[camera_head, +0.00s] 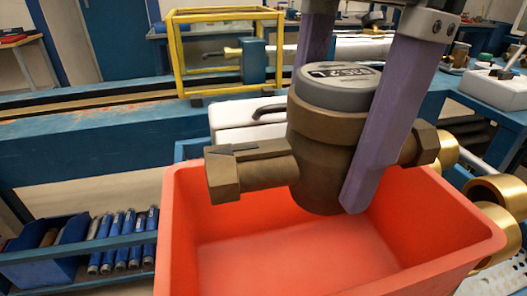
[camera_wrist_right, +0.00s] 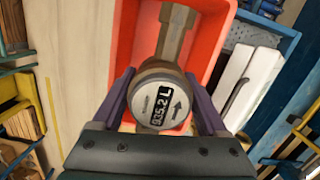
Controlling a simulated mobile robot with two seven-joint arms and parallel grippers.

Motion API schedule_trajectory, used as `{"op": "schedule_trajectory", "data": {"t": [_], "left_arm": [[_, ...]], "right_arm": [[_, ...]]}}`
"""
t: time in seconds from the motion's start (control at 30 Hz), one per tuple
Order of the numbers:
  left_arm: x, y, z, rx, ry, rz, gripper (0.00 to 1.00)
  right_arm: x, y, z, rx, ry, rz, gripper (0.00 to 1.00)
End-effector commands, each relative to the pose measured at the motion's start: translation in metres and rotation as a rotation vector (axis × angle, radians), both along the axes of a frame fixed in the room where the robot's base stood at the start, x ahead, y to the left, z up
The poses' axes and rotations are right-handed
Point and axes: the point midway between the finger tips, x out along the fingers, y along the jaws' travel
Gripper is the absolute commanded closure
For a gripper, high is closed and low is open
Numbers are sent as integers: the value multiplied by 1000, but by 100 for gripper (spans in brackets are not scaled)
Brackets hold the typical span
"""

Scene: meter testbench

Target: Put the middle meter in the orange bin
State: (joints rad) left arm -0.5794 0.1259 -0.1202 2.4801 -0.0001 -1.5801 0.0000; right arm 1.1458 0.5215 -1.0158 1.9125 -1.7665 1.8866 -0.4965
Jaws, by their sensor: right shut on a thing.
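The meter (camera_head: 322,130) is a bronze body with side pipe ends and a grey round dial on top. It is upright above the orange bin (camera_head: 190,235), its lower part overlapping the bin's opening in the head view. My right gripper (camera_head: 335,130) comes from above, with its two purple fingers shut on the meter's sides. In the right wrist view the meter (camera_wrist_right: 157,101) sits between the fingers of my right gripper (camera_wrist_right: 162,100), its dial showing 935.2 L. The orange bin (camera_wrist_right: 222,22) is below it. The visible bin floor is empty. My left gripper is not in view.
A blue bench (camera_head: 100,140) runs behind the bin, with a yellow frame (camera_head: 178,60) on it. A white case (camera_head: 230,112) stands just behind the bin. Brass rings (camera_head: 495,192) are close at the bin's right. Blue cylinders (camera_head: 122,240) lie on the left.

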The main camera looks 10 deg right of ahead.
Motion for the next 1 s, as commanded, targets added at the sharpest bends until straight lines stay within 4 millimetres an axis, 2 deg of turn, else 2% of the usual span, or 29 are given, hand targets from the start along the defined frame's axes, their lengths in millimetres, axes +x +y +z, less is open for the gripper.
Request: {"op": "schedule_trajectory", "data": {"t": [0.1,0.3,0.57,0.8,1.0], "left_arm": [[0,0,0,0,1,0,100],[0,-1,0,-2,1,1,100],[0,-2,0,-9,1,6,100],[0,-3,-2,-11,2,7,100],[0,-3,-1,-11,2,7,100]], "right_arm": [[-1,0,-33,0,4,-3,100],[0,0,-75,0,1,-2,100],[1,0,-94,2,-2,-2,100],[0,0,-128,1,-1,-2,100],[1,0,-132,2,-5,-1,100]]}}
